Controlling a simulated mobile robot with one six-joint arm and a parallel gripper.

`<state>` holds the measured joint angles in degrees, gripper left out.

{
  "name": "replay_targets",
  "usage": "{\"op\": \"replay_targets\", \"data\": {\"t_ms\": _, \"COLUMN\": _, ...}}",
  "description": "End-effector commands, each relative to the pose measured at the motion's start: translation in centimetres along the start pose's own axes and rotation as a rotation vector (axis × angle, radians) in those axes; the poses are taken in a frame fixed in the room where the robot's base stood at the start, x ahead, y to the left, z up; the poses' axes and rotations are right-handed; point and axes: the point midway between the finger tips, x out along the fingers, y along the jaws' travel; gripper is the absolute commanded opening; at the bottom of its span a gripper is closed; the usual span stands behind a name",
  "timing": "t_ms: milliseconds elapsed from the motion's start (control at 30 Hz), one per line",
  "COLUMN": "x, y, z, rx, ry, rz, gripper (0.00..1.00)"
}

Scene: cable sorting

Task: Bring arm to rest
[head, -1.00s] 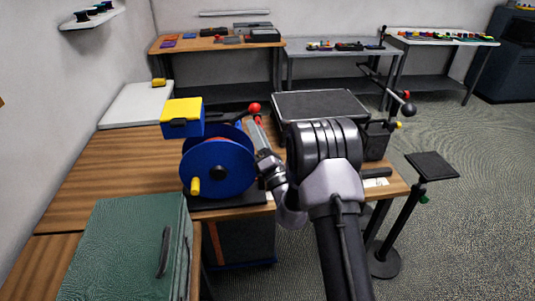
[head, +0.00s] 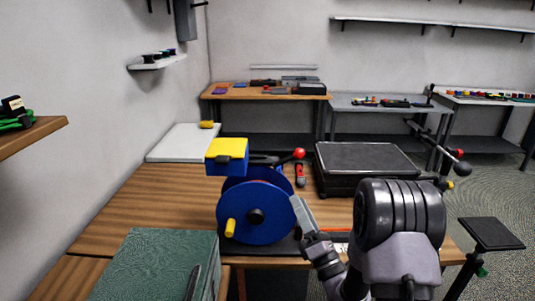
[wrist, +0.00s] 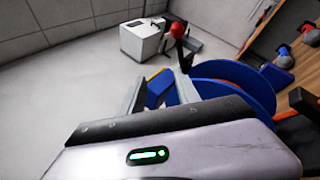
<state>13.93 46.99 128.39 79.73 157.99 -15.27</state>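My gripper (head: 304,214) is just to the right of the blue cable reel (head: 256,212) in the head view, with my arm bent in front of the workbench. In the wrist view my gripper's (wrist: 158,92) two grey fingers stand apart with nothing held between them. The blue reel (wrist: 235,82) shows beyond the fingers on the right. Whether a finger touches the reel cannot be told.
The wooden workbench (head: 150,205) also carries a yellow-and-blue box (head: 227,150), a black case (head: 366,165) and a red-knobbed lever (head: 299,153). A green case (head: 150,262) stands at front left. A black-topped stand (head: 490,233) is at right. Floor shows at far right.

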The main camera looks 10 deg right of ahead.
Motion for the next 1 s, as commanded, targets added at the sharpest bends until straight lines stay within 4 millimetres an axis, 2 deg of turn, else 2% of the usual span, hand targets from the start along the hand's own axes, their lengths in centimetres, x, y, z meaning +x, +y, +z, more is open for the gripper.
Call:
{"op": "replay_targets", "data": {"t_ms": 33, "x": 1.3, "y": 3.6, "z": -0.9, "rx": -0.023, "ry": 0.076, "rz": 0.089, "gripper": 0.39}}
{"op": "replay_targets", "data": {"t_ms": 67, "x": 1.9, "y": 6.3, "z": -1.9, "rx": -0.043, "ry": 0.143, "rz": 0.161, "gripper": 0.39}}
{"op": "replay_targets", "data": {"t_ms": 100, "x": 2.2, "y": 10.4, "z": -3.4, "rx": -0.08, "ry": 0.244, "rz": 0.268, "gripper": 0.39}}
{"op": "replay_targets", "data": {"t_ms": 167, "x": 1.4, "y": 16.4, "z": -6.0, "rx": -0.156, "ry": 0.406, "rz": 0.437, "gripper": 0.39}}
{"op": "replay_targets", "data": {"t_ms": 200, "x": 0.0, "y": 20.1, "z": -7.7, "rx": -0.221, "ry": 0.518, "rz": 0.552, "gripper": 0.39}}
{"op": "replay_targets", "data": {"t_ms": 267, "x": -3.4, "y": 25.0, "z": -10.2, "rx": -0.349, "ry": 0.698, "rz": 0.738, "gripper": 0.39}}
{"op": "replay_targets", "data": {"t_ms": 300, "x": -6.6, "y": 27.6, "z": -11.6, "rx": -0.462, "ry": 0.824, "rz": 0.869, "gripper": 0.39}}
{"op": "replay_targets", "data": {"t_ms": 333, "x": -9.4, "y": 29.0, "z": -12.6, "rx": -0.565, "ry": 0.924, "rz": 0.972, "gripper": 0.39}}
{"op": "replay_targets", "data": {"t_ms": 367, "x": -12.4, "y": 29.8, "z": -13.2, "rx": -0.689, "ry": 1.027, "rz": 1.077, "gripper": 0.39}}
{"op": "replay_targets", "data": {"t_ms": 400, "x": -16.4, "y": 29.7, "z": -13.6, "rx": -0.879, "ry": 1.165, "rz": 1.213, "gripper": 0.39}}
{"op": "replay_targets", "data": {"t_ms": 467, "x": -20.9, "y": 27.8, "z": -12.7, "rx": -1.187, "ry": 1.337, "rz": 1.377, "gripper": 0.39}}
{"op": "replay_targets", "data": {"t_ms": 500, "x": -22.7, "y": 26.0, "z": -11.4, "rx": -1.395, "ry": 1.428, "rz": 1.459, "gripper": 0.39}}
{"op": "replay_targets", "data": {"t_ms": 567, "x": -23.8, "y": 23.6, "z": -8.9, "rx": -1.691, "ry": 1.528, "rz": 1.541, "gripper": 0.39}}
{"op": "replay_targets", "data": {"t_ms": 600, "x": -23.8, "y": 22.4, "z": -7.1, "rx": -1.868, "ry": 1.573, "rz": 1.572, "gripper": 0.39}}
{"op": "replay_targets", "data": {"t_ms": 667, "x": -23.4, "y": 21.3, "z": -4.9, "rx": -2.08, "ry": 1.613, "rz": 1.596, "gripper": 0.39}}
{"op": "replay_targets", "data": {"t_ms": 700, "x": -23.0, "y": 20.9, "z": -3.8, "rx": 2.157, "ry": -1.608, "rz": -1.582, "gripper": 0.39}}
{"op": "replay_targets", "data": {"t_ms": 800, "x": -22.5, "y": 20.5, "z": -2.3, "rx": 2.144, "ry": -1.523, "rz": -1.484, "gripper": 0.39}}
{"op": "replay_targets", "data": {"t_ms": 1000, "x": -22.4, "y": 20.5, "z": -2.1, "rx": 2.141, "ry": -1.516, "rz": -1.475, "gripper": 0.39}}
